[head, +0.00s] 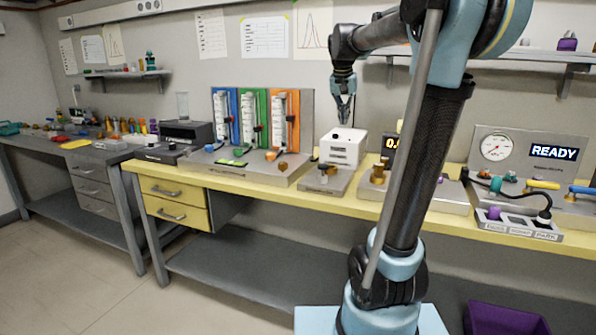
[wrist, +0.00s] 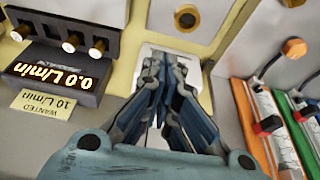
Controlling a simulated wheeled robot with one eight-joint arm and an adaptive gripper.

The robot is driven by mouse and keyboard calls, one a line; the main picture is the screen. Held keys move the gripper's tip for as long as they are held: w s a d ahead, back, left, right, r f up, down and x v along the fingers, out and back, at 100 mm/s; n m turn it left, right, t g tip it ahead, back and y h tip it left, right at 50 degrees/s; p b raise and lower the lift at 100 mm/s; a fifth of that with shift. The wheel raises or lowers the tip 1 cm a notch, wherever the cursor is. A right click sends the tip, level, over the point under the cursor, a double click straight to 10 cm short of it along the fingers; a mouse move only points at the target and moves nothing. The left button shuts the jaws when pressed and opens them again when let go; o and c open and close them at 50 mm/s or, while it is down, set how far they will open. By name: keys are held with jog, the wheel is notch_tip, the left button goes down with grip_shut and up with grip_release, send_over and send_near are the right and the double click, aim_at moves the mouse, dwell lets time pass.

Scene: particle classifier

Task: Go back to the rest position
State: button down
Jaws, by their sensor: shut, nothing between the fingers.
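My gripper (head: 344,118) hangs fingers down above the white box (head: 343,148) on the yellow bench, in the head view. In the wrist view my gripper (wrist: 172,75) shows from behind, its dark fingers together with nothing between them. The white box (wrist: 158,60) lies partly hidden behind the fingers there. I cannot tell the exact gap between the fingertips and the box top. My arm stretches from the right of the head view over the bench.
A flowmeter panel (head: 306,100) with blue, green and orange columns stands left of the box. A display reading 0.0 L/min (wrist: 55,68) is close by. A gauge panel reading READY (head: 530,150) stands at right. A purple bin (head: 505,318) is on the floor.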

jog(key=s+d+f+n+g+y, duration=0.1)
jog(key=s+f+n, duration=0.3)
jog(key=s+f, duration=2.6)
jog(key=s+d, duration=0.1)
jog(key=s, duration=0.2)
jog(key=shift+s+d+n, duration=0.15)
jog(key=shift+s+n, duration=0.15)
jog(key=shift+s, duration=0.05)
